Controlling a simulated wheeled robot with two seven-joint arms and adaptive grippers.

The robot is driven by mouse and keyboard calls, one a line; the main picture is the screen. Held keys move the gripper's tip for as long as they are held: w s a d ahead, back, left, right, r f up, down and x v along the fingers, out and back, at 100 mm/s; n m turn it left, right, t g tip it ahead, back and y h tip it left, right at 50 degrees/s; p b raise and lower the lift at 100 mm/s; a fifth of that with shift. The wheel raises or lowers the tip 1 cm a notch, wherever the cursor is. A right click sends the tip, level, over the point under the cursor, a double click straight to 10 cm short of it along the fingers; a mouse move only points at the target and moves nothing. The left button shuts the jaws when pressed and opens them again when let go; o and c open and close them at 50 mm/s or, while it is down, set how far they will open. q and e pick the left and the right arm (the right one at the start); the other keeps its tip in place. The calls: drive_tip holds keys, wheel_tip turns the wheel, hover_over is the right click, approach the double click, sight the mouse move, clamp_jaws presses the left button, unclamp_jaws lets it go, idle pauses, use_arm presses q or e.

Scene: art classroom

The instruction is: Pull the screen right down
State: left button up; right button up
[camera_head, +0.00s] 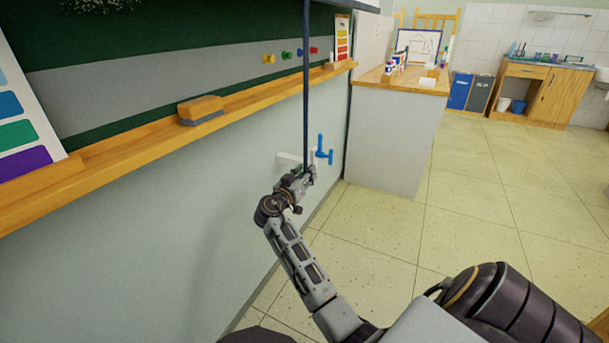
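A long, thin dark blue pull strap (306,85) hangs straight down from the top edge, in front of the green board. A pale edge with a dark lower line (345,5) shows at the top, just right of the strap; I cannot tell if it belongs to the screen, and no screen sheet shows. My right gripper (304,178) is at the strap's lower end, against the pale wall. The strap meets its fingers, but they are too small and dark to show whether they are closed on it. My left gripper is not in view.
A wooden ledge (240,108) with an eraser (201,110) runs under the green board (150,60), which bears several coloured magnets. A counter (395,135) stands beyond.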

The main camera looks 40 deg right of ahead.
drive_tip(key=shift+s, duration=0.1)
drive_tip(key=v, duration=1.2)
idle(0.6)
